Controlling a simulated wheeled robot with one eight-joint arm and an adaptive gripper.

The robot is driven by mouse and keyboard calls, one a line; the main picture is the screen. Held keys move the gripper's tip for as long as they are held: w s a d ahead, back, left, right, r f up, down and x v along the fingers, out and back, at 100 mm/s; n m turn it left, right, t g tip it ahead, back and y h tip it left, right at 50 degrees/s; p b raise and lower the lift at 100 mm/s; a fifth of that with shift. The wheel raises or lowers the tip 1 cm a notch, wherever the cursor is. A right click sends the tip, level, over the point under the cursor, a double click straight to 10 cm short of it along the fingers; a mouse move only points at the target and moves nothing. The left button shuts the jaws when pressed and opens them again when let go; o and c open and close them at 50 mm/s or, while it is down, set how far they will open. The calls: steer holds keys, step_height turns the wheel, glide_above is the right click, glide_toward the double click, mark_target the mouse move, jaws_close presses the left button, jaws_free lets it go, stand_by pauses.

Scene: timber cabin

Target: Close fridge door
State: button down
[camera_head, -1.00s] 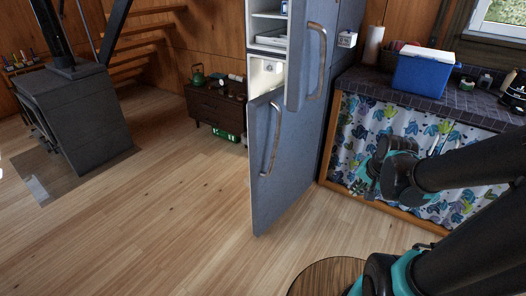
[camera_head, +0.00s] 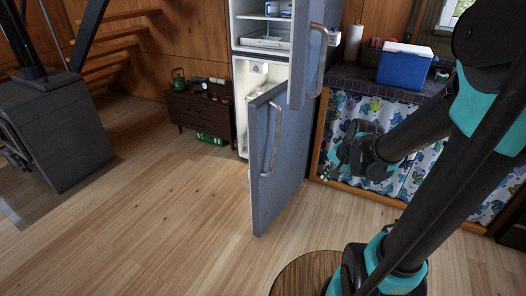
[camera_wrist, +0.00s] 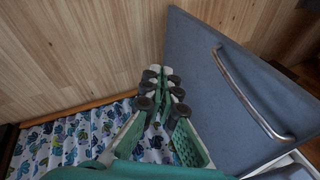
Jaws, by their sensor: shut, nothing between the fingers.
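The fridge (camera_head: 241,95) stands at the back centre with both its blue-grey doors ajar. The lower door (camera_head: 292,170) swings out toward me and has a long curved metal handle (camera_head: 273,140). The upper door (camera_head: 302,60) is also open, above it. White shelves and the lower compartment show behind them. In the wrist view my gripper (camera_wrist: 162,76) is shut and empty. A blue-grey door (camera_wrist: 215,110) with its metal handle (camera_wrist: 250,95) is to its right, apparently apart from the fingers. In the head view my gripper is to the right of the doors, before the curtain.
A counter (camera_head: 370,80) with a blue-and-white cooler (camera_head: 405,64) and a patterned curtain (camera_head: 410,180) stands at right. A low brown cabinet (camera_head: 201,112) is left of the fridge. A dark stove (camera_head: 60,130) stands at far left. The wooden floor (camera_head: 170,220) between is clear.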

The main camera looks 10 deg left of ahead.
steer(key=w+a+m+y, duration=0.3)
steer(key=w+a+m, duration=0.4)
steer(key=w, duration=0.5)
steer(key=m+y, duration=0.2)
steer(key=m, duration=0.7)
glide_toward(275, 152)
steer(key=a+f, duration=0.3)
steer(key=a, duration=0.1)
steer(key=w+a+f, duration=0.1)
steer(key=a+f, duration=0.1)
steer(key=shift+f, duration=0.4)
steer(key=shift+w+a+r, duration=0.1)
steer(key=shift+w+a, duration=0.15)
steer(key=shift+a, duration=0.3)
steer(key=shift+w+a, duration=0.2)
steer(key=shift+a, duration=0.35)
steer(key=shift+w+a, duration=0.35)
steer(key=shift+a, duration=0.25)
steer(key=shift+a, duration=0.15)
